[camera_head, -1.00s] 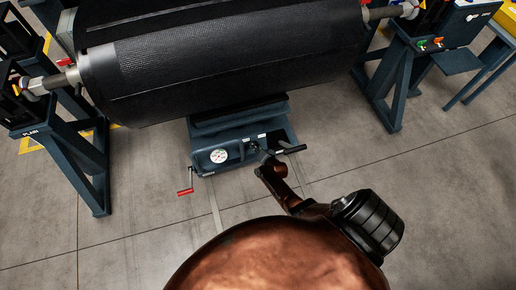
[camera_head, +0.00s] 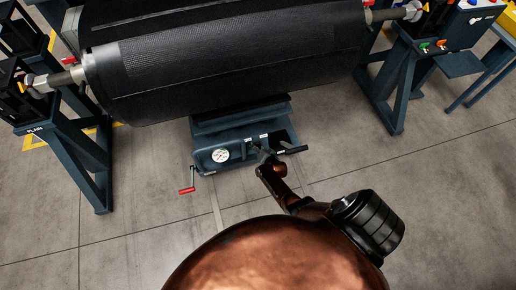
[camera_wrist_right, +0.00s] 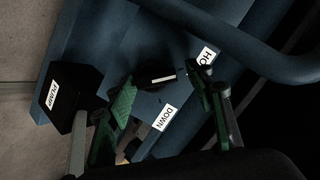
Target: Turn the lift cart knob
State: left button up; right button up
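The blue lift cart (camera_head: 235,152) stands on the floor under the big black roll, with a round white gauge on its front. In the right wrist view, its black knob (camera_wrist_right: 156,77) with a white pointer line sits on the blue panel between labels reading "HO…" and "DOWN". My right gripper (camera_head: 261,155) is at the cart's front; the knob is too small to make out clearly there. In the right wrist view, my right gripper (camera_wrist_right: 163,92) is open, its green-padded fingers on either side of the knob with visible gaps. My left gripper is not in view.
A black block labelled "PUMP" (camera_wrist_right: 72,98) is beside the left finger. A red-handled crank (camera_head: 187,190) sticks out at the cart's left. The black roll (camera_head: 225,65) hangs above, between blue stands (camera_head: 95,165). The floor in front is clear.

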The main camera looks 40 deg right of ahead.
jog(key=shift+s+f, duration=0.1)
jog(key=shift+s, duration=0.1)
jog(key=v, duration=1.2)
jog(key=shift+w, duration=0.1)
dwell(0.5)
